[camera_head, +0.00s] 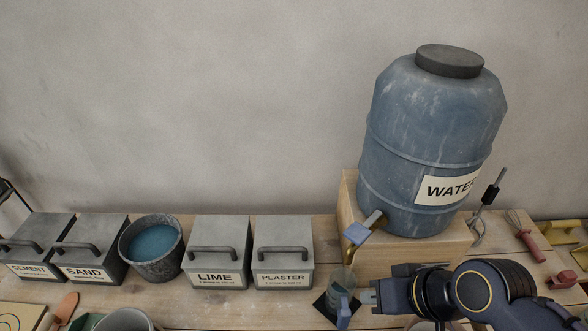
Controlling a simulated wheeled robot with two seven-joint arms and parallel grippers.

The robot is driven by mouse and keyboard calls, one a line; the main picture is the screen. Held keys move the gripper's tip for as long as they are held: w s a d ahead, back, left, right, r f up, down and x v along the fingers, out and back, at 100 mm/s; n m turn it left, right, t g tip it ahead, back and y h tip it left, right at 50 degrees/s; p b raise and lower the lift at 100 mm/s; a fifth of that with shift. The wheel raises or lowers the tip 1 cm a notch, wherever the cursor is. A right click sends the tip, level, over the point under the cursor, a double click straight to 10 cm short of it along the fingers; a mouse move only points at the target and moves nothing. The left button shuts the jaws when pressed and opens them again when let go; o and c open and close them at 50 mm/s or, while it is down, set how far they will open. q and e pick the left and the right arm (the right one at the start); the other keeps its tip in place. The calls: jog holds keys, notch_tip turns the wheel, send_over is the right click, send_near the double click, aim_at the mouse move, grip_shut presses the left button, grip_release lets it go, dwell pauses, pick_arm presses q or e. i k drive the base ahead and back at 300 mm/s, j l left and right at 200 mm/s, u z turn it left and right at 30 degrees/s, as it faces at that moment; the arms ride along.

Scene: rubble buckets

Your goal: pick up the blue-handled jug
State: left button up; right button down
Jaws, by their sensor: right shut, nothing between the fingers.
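The jug (341,279) is a small clear vessel standing on a dark square mat (322,304), below the tap of the water barrel. Its blue handle (343,311) shows on the near side. My right gripper (367,298) comes in from the right with its fingertips pointing left, just right of the jug and its handle. It is shut and empty. I cannot tell whether its tips touch the handle. My left gripper is not in view.
A blue WATER barrel (430,130) stands on a wooden block (348,209), its blue-handled tap (357,233) above the jug. LIME (216,277), PLASTER (283,276), SAND (88,270) and CEMENT (32,270) boxes and a water bucket (152,270) line the wall. Tools lie right.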

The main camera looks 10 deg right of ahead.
aim_at(342, 284)
jog(key=u, duration=2.15)
jog(key=l+z, duration=0.1)
jog(key=z, duration=3)
jog(key=k+j+u, duration=0.25)
jog(key=j, duration=0.3)
jog(key=k+j+u, duration=0.1)
jog(key=j, duration=0.2)
jog(key=k, duration=0.05)
